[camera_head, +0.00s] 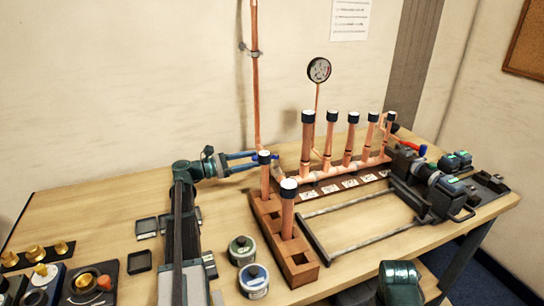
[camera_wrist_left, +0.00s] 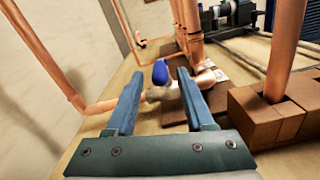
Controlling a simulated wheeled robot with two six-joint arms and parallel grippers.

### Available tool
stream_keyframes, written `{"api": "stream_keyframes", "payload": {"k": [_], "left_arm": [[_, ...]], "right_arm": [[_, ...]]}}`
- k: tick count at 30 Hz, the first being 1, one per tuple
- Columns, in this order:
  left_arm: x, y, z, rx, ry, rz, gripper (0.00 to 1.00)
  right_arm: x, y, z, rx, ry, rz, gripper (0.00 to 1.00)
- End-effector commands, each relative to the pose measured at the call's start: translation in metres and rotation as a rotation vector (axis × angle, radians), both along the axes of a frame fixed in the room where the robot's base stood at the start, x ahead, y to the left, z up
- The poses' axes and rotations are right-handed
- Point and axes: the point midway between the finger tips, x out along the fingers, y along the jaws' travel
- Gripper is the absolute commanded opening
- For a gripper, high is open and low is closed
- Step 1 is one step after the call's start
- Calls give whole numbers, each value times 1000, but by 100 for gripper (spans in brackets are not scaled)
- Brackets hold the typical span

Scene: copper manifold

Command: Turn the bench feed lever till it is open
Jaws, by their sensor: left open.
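The feed lever has a blue handle that shows in the left wrist view (camera_wrist_left: 160,72), on a valve at the left end of the copper manifold. In the head view a small bit of blue (camera_head: 275,157) shows there, mostly hidden behind a dark-capped copper pipe. My left gripper (camera_head: 254,161) reaches in from the left, close to the valve. Its jaws are open, and in the left wrist view the handle lies between or just beyond the fingertips (camera_wrist_left: 159,80). I cannot tell whether they touch. My right gripper is out of view.
A brown block rack (camera_head: 303,272) holding upright copper pipes stands right of my left gripper. A vertical wall pipe (camera_head: 256,90) runs down behind the valve. Two round tins (camera_head: 254,281) stand in front.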

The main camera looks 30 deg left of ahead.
Motion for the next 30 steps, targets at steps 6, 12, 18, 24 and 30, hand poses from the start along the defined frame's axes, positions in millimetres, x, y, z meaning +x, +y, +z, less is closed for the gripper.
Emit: {"api": "stream_keyframes", "payload": {"k": [6, 12, 18, 24, 30], "left_arm": [[33, -28, 0, 0, 0, -2, 53], [51, -44, 0, 0, 0, -1, 53], [58, -50, 0, 0, 0, 0, 53], [59, -51, 0, 0, 0, 1, 53], [59, -51, 0, 0, 0, 1, 32]], "right_arm": [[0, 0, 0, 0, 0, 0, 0], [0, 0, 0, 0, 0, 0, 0], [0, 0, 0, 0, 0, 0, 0], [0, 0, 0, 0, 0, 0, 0], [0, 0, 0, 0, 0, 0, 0]]}}
